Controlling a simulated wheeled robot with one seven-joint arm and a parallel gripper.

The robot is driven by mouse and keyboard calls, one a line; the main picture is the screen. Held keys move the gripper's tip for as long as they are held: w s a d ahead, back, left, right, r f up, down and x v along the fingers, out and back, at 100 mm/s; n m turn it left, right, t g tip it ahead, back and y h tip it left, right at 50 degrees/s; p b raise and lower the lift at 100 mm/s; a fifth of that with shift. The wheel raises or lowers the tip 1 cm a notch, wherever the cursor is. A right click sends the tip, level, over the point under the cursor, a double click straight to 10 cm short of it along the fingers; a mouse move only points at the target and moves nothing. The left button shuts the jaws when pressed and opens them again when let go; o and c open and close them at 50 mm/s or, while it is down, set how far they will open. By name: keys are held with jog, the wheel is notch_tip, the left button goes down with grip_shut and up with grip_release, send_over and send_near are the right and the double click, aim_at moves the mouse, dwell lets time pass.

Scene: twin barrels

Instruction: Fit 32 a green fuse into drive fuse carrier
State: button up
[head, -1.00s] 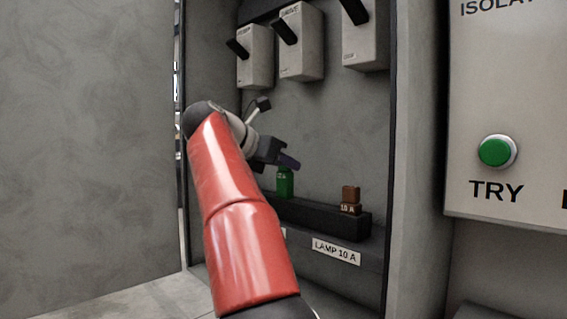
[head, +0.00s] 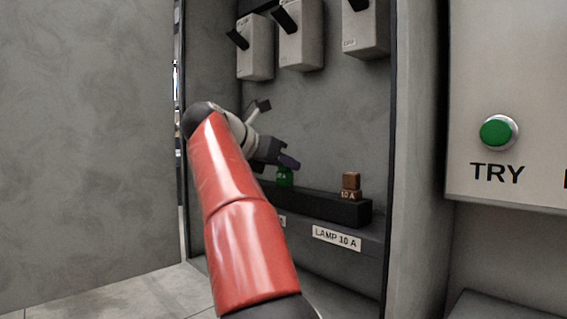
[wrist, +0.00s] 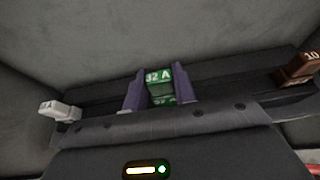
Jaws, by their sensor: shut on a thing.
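The green fuse (head: 285,179) marked 32 A is at the left part of the dark carrier block (head: 334,211) in the head view. In the wrist view the green fuse (wrist: 158,84) sits between the two purple fingers of my gripper (wrist: 160,92), one on each side, shut on it. In the head view my gripper (head: 288,163) comes down on the fuse from the upper left. The fuse's lower end is hard to see, so I cannot tell how deep it sits in the carrier.
A brown 10 A fuse (head: 351,186) stands on the block's right part, above the LAMP 10 A label (head: 336,238). In the wrist view a pale fuse-like piece (wrist: 60,111) is at left. Grey switch boxes (head: 300,38) hang above. A green TRY button (head: 497,132) is at right.

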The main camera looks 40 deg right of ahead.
jog(key=shift+f+b, duration=0.65)
jog(key=shift+f, duration=0.15)
jog(key=o, duration=1.1)
jog(key=shift+p+v, duration=0.75)
jog(key=shift+v, duration=3.15)
